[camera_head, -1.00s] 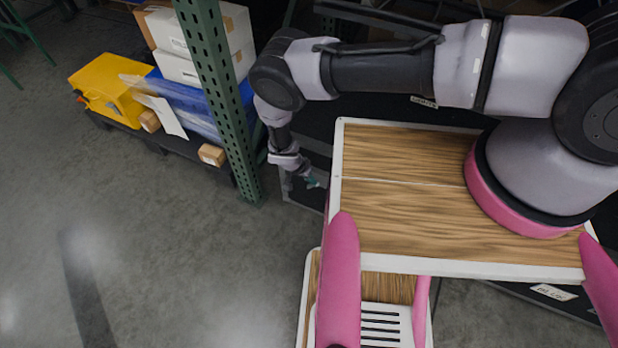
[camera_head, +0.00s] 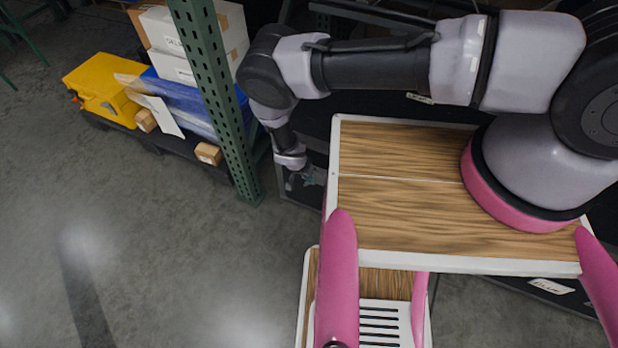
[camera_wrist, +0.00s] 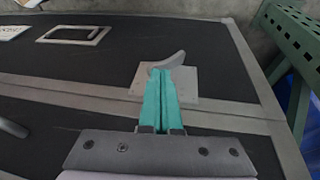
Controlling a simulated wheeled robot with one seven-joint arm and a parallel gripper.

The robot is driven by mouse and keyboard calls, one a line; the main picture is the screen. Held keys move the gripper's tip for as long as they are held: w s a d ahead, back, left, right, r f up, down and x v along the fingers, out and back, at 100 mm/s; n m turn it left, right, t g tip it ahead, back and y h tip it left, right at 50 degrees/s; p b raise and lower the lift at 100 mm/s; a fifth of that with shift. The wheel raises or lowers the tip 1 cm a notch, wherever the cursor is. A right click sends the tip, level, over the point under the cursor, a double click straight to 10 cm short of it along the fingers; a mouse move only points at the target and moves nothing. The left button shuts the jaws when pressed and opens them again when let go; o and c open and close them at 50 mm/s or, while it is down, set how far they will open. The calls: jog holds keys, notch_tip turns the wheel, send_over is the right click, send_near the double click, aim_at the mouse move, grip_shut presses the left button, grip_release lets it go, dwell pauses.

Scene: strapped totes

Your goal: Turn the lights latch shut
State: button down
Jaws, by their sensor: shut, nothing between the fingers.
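A grey latch with a curved lever (camera_wrist: 170,63) sits on a light plate (camera_wrist: 186,84) on a black tote with grey edging (camera_wrist: 85,92) in the wrist view. My gripper (camera_wrist: 162,76) has its teal fingers shut together, with nothing between them. The fingertips overlap the plate and the base of the lever; I cannot tell whether they touch it. In the head view my gripper (camera_head: 304,180) is small and dark beside the tote's left end, and the latch cannot be made out. No label naming the latch is readable.
A green perforated rack post (camera_head: 217,90) stands close left of my gripper, also at the wrist view's right edge (camera_wrist: 292,35). A recessed handle (camera_wrist: 75,34) lies farther along the tote. A yellow case (camera_head: 103,88) and white boxes (camera_head: 190,45) stand left. Open floor lies front left.

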jog(key=shift+s+d+f+m+t+y, duration=0.15)
jog(key=shift+d+t+y, duration=0.2)
jog(key=shift+y, duration=0.4)
jog(key=shift+s+d+r+m+t+y, duration=0.15)
jog(key=shift+d+y, duration=0.3)
jog(key=shift+y, duration=0.3)
jog(key=shift+s+d+f, duration=0.2)
jog(key=shift+d+f, duration=0.35)
jog(key=shift+d, duration=0.05)
jog(key=shift+d+f, duration=0.1)
